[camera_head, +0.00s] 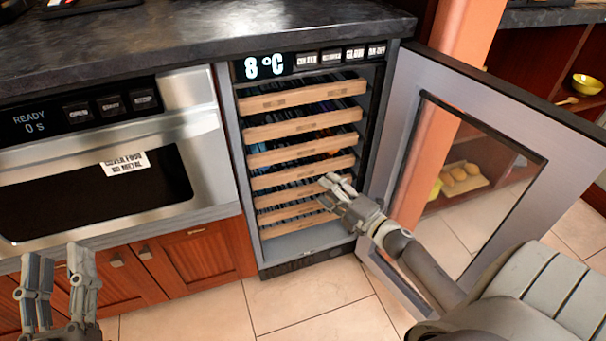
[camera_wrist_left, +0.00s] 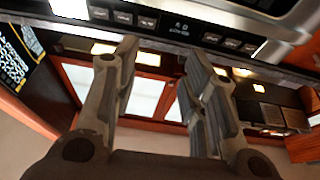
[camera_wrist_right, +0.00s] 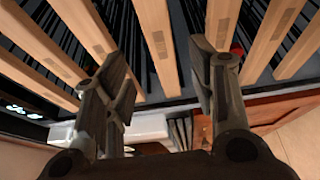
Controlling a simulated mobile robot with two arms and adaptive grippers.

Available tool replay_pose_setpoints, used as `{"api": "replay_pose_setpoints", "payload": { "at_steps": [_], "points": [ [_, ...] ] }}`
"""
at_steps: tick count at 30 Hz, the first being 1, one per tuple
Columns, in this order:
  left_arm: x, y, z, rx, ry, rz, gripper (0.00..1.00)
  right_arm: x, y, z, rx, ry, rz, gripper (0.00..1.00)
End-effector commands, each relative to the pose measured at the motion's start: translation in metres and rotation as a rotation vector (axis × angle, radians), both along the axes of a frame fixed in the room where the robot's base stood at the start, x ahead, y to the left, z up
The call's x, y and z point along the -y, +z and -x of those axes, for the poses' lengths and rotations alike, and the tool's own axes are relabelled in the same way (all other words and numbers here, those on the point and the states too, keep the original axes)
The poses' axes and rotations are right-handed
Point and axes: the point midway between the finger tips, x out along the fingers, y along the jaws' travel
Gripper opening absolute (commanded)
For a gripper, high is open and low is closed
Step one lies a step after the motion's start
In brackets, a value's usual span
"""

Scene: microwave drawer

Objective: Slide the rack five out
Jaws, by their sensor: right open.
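Wooden-fronted racks are stacked in the open cooler (camera_head: 305,150). Counting from the top, rack five (camera_head: 284,195) is low in the stack, its right end near my right gripper. My right gripper (camera_head: 332,186) is open in front of the lower racks. In the right wrist view its fingers (camera_wrist_right: 158,62) are apart, with one wooden rack front (camera_wrist_right: 158,40) showing between and beyond them. I cannot tell whether they touch it. My left gripper (camera_head: 58,262) is open and empty at the lower left, away from the cooler. It also shows in the left wrist view (camera_wrist_left: 160,70).
The cooler door (camera_head: 500,140) stands open to the right, beside my right arm. A microwave drawer (camera_head: 100,150) is left of the cooler, under a dark countertop (camera_head: 190,35). Tiled floor (camera_head: 320,300) lies clear in front. Shelves with a yellow bowl (camera_head: 587,84) stand behind the door.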

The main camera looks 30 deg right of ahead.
Motion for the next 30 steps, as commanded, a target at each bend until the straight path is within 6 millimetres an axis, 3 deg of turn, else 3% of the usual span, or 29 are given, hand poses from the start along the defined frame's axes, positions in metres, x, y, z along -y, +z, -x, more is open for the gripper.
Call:
{"api": "replay_pose_setpoints", "payload": {
  "at_steps": [18, 30],
  "points": [
    [-0.002, 0.065, 0.043, 0.425, -0.024, 0.122, 0.40, -0.013, -0.001, -0.084, 0.000, -0.001, -0.003, 0.52],
    [-0.004, 0.076, 0.056, 0.511, -0.029, 0.148, 0.40, -0.016, -0.001, -0.099, -0.002, -0.001, -0.003, 0.52]
  ]
}}
